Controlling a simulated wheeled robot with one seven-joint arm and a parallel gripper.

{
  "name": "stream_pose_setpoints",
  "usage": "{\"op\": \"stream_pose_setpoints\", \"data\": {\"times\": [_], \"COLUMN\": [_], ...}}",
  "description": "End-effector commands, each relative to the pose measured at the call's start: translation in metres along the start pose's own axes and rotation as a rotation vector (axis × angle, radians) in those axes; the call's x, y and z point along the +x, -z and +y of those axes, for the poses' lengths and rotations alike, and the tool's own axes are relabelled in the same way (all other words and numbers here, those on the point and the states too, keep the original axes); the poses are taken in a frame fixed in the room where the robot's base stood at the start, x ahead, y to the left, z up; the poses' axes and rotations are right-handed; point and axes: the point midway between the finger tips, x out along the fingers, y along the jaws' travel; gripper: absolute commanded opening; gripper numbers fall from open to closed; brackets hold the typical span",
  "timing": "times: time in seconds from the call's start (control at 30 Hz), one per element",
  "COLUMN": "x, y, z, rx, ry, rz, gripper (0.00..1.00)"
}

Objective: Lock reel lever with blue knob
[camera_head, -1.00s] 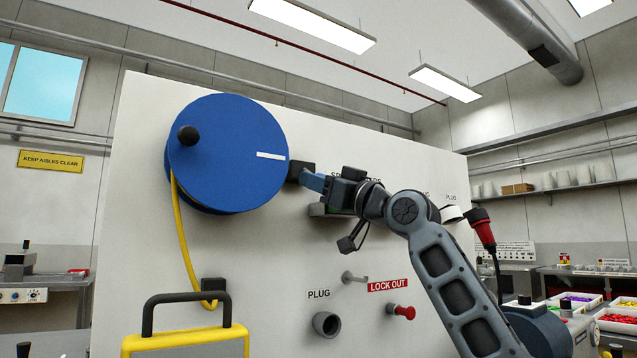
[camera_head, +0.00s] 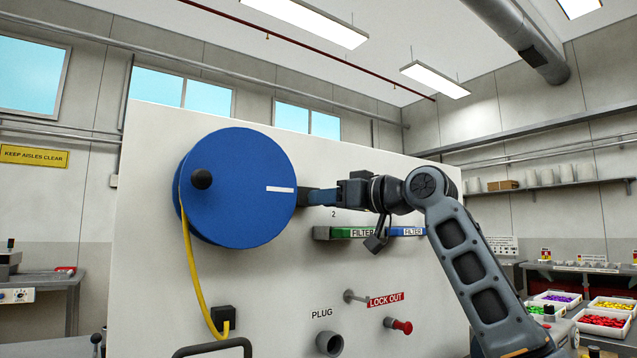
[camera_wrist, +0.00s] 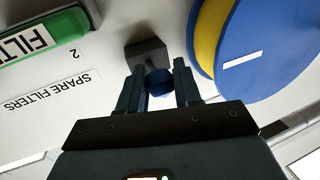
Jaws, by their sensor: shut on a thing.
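The large blue reel (camera_head: 235,190) is mounted on the white panel, with a white mark on its face and a yellow cord hanging from it. The blue knob (camera_wrist: 158,82) shows in the wrist view between my fingers. It sits by a dark block (camera_wrist: 146,53) on the panel, close beside the reel's rim. My gripper (camera_wrist: 160,84) is shut on the knob. In the head view my gripper (camera_head: 312,197) reaches in from the right, at the reel's right edge. The lever's own shape is mostly hidden by my fingers.
Green and blue filters (camera_head: 378,232) sit on a holder just below my wrist. A peg (camera_head: 352,296), a red lock-out knob (camera_head: 400,326) and a plug socket (camera_head: 329,343) stick out lower on the panel. A dark handle (camera_head: 212,348) stands at the bottom.

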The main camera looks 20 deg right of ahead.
Motion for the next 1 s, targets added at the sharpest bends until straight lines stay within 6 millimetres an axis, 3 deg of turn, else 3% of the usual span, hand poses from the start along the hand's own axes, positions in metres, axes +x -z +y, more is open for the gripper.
{"op": "stream_pose_setpoints", "data": {"times": [0.03, 0.23, 0.6, 1.0], "x": [0.0, 0.0, 0.004, 0.008], "y": [0.015, 0.026, 0.037, 0.043], "z": [0.0, -0.001, -0.001, 0.0], "rx": [0.011, 0.061, 0.138, 0.176], "ry": [-0.002, -0.009, -0.019, -0.024], "rz": [-0.044, -0.222, -0.5, -0.636], "gripper": [0.0, 0.0, 0.0, 0.0]}}
